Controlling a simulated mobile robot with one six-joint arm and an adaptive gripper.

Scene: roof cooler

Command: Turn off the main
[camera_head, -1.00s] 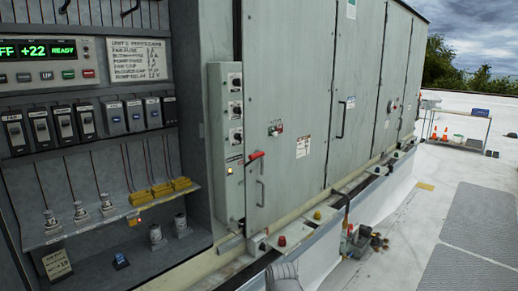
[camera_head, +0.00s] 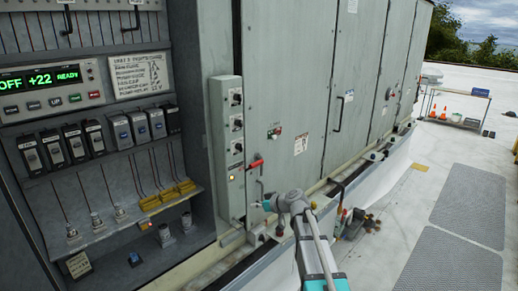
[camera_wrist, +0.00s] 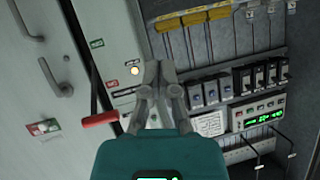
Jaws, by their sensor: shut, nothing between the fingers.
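A red-handled lever (camera_head: 255,163) sticks out from the front edge of a narrow grey switch box (camera_head: 226,130) on the unit. Which control is the main is not labelled legibly, but this lever is the largest switch there. In the wrist view, where the scene is rotated, the red handle (camera_wrist: 101,119) lies left of my gripper (camera_wrist: 160,66). My gripper is shut and empty, its fingers apart from the handle in the picture. In the head view my gripper is mostly hidden by my wrist, below and right of the lever.
An open control bay at left has a green display (camera_head: 40,80) reading OFF, +22, READY, a row of breakers (camera_head: 90,140) and yellow blocks (camera_head: 167,193). A cart (camera_head: 457,103) stands far right on open roof.

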